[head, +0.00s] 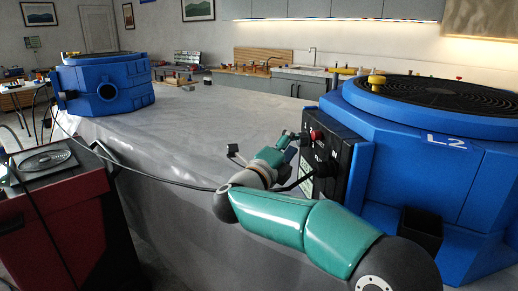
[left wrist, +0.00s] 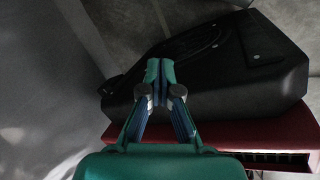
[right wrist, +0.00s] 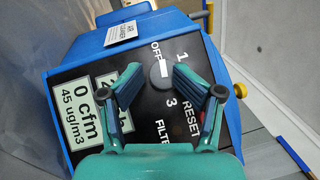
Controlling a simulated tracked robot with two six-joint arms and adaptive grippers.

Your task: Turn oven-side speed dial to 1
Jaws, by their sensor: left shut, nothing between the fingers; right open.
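The black control panel (head: 328,150) is on the side of the blue machine (head: 440,170) marked L2 in the head view. In the right wrist view the panel carries a round grey speed dial (right wrist: 159,76) with a white pointer mark toward the OFF label. Labels 1 and 3 show beside it. The display (right wrist: 88,105) reads 0 cfm and 45 ug/m3. My right gripper (right wrist: 157,73) is open, with its fingertips on either side of the dial; I cannot tell whether they touch it. My left gripper (left wrist: 160,72) is shut and empty, away from the panel.
A second blue machine (head: 105,88) stands at the far left of the grey covered table (head: 200,120). A red cabinet (head: 60,225) stands at the left front and shows below my left gripper, with a black object (left wrist: 220,75). A black cable (head: 150,176) crosses the table front.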

